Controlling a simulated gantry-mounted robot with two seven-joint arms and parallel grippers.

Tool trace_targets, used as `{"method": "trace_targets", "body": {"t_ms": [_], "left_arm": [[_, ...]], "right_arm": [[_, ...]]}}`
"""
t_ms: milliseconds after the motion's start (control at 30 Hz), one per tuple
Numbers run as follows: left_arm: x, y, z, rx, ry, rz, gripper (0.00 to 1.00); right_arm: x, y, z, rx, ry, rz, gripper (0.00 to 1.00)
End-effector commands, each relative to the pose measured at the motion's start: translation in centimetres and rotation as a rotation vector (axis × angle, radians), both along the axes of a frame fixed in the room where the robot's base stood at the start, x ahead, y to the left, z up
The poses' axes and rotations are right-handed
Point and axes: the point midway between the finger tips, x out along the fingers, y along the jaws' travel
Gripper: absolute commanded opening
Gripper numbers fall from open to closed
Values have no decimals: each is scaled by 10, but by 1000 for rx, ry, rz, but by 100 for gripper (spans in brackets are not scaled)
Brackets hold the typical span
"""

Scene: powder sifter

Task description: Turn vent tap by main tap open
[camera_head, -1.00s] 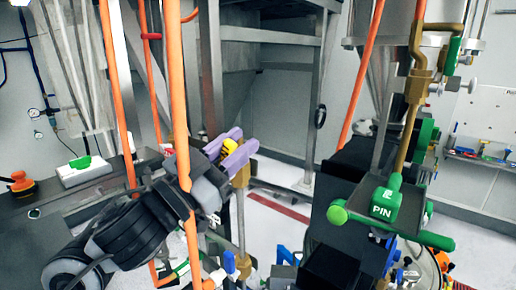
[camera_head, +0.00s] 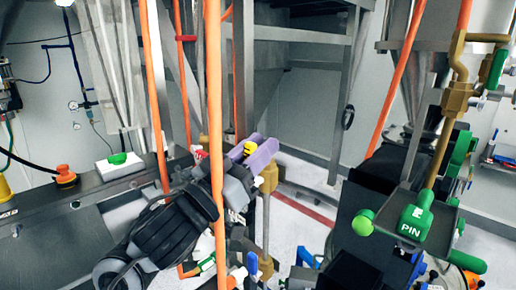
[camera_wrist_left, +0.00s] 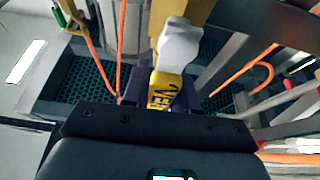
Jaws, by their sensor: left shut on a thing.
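The vent tap has a yellow handle with black "VENT" lettering (camera_wrist_left: 165,90) and a pale grey-white end (camera_wrist_left: 181,42) in the left wrist view. Its yellow part (camera_head: 249,147) is only a small patch in the head view, largely hidden by my gripper. My left gripper (camera_head: 262,151), with purple fingers, is shut on this handle beside a brass fitting (camera_head: 268,178). In the wrist view, the fingers lie on both sides of the handle. I cannot tell which tap is the main tap. My right gripper is not in view.
A green tap marked PIN (camera_head: 411,222) stands at the right on a dark box. An orange hose (camera_head: 214,90) hangs in front of my left arm. A grey bench (camera_head: 45,235) with a white box (camera_head: 119,166) is at left. Metal frame legs (camera_head: 345,90) stand behind.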

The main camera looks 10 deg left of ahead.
Motion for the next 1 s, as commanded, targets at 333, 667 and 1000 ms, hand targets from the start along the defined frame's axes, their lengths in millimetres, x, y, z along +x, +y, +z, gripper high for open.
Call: {"method": "trace_targets", "body": {"t_ms": [333,667,1000], "left_arm": [[0,1,0,-1,1,1,49],[-4,4,-4,0,0,1,49],[-44,30,-26,3,-2,2,49]], "right_arm": [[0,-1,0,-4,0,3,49],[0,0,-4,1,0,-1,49],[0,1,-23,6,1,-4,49]]}}
